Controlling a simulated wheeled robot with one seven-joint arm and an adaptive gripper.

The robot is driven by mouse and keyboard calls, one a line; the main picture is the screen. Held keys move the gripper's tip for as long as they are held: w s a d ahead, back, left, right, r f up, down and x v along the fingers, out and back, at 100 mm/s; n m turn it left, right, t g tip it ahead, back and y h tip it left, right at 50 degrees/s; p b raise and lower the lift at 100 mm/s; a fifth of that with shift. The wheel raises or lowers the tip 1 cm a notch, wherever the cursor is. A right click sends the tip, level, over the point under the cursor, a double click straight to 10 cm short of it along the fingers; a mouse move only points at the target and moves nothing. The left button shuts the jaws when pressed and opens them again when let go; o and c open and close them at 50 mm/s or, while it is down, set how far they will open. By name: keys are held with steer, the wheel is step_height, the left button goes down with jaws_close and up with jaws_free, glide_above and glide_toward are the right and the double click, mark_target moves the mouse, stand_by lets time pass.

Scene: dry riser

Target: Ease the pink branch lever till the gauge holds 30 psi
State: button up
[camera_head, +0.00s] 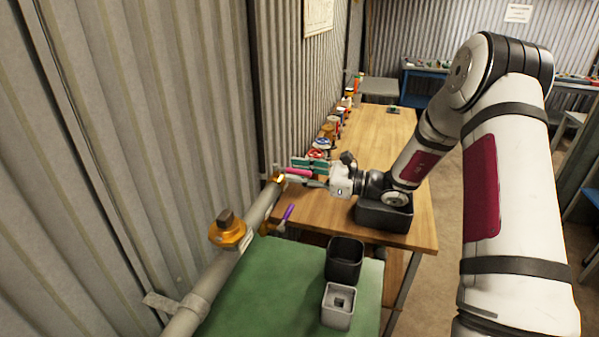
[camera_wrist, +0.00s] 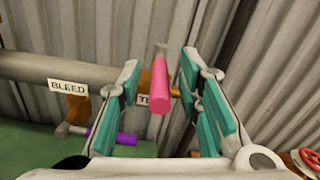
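The pink lever (camera_wrist: 161,82) sticks out from the pipe (camera_wrist: 60,68) between the two teal-padded fingers of my gripper (camera_wrist: 168,100) in the wrist view. Gaps show on both sides, so the fingers look open and not clamped on it. In the head view, the pink lever (camera_head: 297,172) lies at the pipe's far end, with my gripper (camera_head: 308,172) around it. I cannot make out a gauge face or a reading in either view.
A purple lever (camera_wrist: 115,135) hangs by the BLEED label (camera_wrist: 68,87). An orange fitting (camera_head: 229,232) sits on the nearer pipe. Black (camera_head: 345,258) and grey (camera_head: 338,305) bins stand on the green surface (camera_head: 255,285). Several valve parts line the wooden bench (camera_head: 370,145) along the corrugated wall.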

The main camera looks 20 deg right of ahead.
jaws_close()
steer(key=shift+s+a, duration=0.1)
steer(key=shift+s, duration=0.05)
steer(key=m+t+h+p, duration=0.1)
steer(key=s+m+t+h+p, duration=0.1)
steer(key=t+p, duration=0.1)
steer(key=shift+s+a+r+m+h, duration=0.1)
steer(key=shift+a+m+h, duration=0.2)
steer(key=shift+a+h, duration=0.1)
steer(key=shift+s+a+m+t+h+p, duration=0.15)
steer(key=shift+a+m+t+h+p, duration=0.1)
steer(key=shift+m+t+h+p, duration=0.4)
steer(key=shift+s+a+m+t+h+p, duration=0.1)
steer(key=shift+a+m+t+h+p, duration=0.35)
steer(key=shift+h, duration=0.45)
steer(key=shift+s+a+m+t+h+p, duration=0.15)
steer(key=shift+m+t+h+p, duration=0.3)
steer(key=shift+m+t+h, duration=0.25)
steer(key=shift+f, duration=0.2)
